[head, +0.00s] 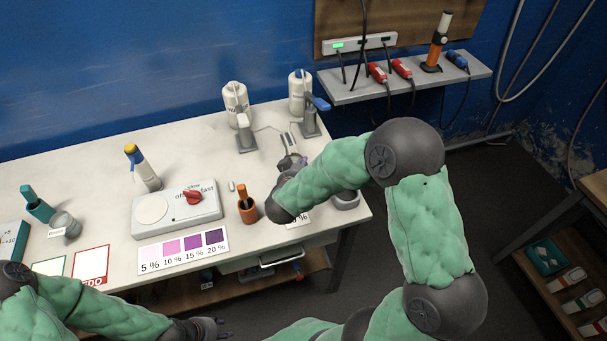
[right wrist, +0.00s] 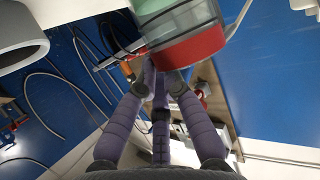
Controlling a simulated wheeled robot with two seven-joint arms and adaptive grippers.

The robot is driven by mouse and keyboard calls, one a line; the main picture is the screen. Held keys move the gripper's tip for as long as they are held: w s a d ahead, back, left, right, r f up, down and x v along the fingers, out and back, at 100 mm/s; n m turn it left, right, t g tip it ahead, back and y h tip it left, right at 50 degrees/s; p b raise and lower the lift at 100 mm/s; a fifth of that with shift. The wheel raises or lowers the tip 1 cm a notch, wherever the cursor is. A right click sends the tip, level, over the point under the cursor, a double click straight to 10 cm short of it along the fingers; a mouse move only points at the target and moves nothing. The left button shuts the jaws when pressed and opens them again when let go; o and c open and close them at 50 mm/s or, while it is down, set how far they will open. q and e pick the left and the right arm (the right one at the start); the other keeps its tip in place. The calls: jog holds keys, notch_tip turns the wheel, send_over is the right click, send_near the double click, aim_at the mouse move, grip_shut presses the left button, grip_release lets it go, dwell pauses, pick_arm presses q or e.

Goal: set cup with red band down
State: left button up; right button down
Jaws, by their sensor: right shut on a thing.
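The cup with red band (right wrist: 188,48) shows large at the top of the right wrist view, with clear greenish walls above the red band. My right gripper (right wrist: 160,75) is shut on it, its purple fingers meeting the cup at the band. In the head view my right gripper (head: 289,163) is over the right part of the table; I cannot make out the cup there, nor whether it touches the tabletop. My left gripper (head: 219,328) is low in the head view, in front of the table edge, and its opening is too small to tell.
On the white table (head: 205,148) stand a stirrer plate (head: 178,214), an orange holder (head: 247,208), a spray bottle (head: 143,168) and two white bottles (head: 235,98). A grey bowl (head: 346,199) sits at the right edge, near my right forearm. The back left of the table is clear.

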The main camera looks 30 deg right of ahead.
jog(key=f, duration=0.1)
jog(key=f+b, duration=0.1)
jog(key=f, duration=0.1)
jog(key=w+d+f+b, duration=0.1)
jog(key=shift+f, duration=0.25)
jog(key=shift+s+r, duration=0.1)
jog(key=c, duration=1.8)
grip_release()
jog(key=shift+f, duration=0.2)
jog(key=o, duration=0.4)
jog(key=shift+r, duration=0.1)
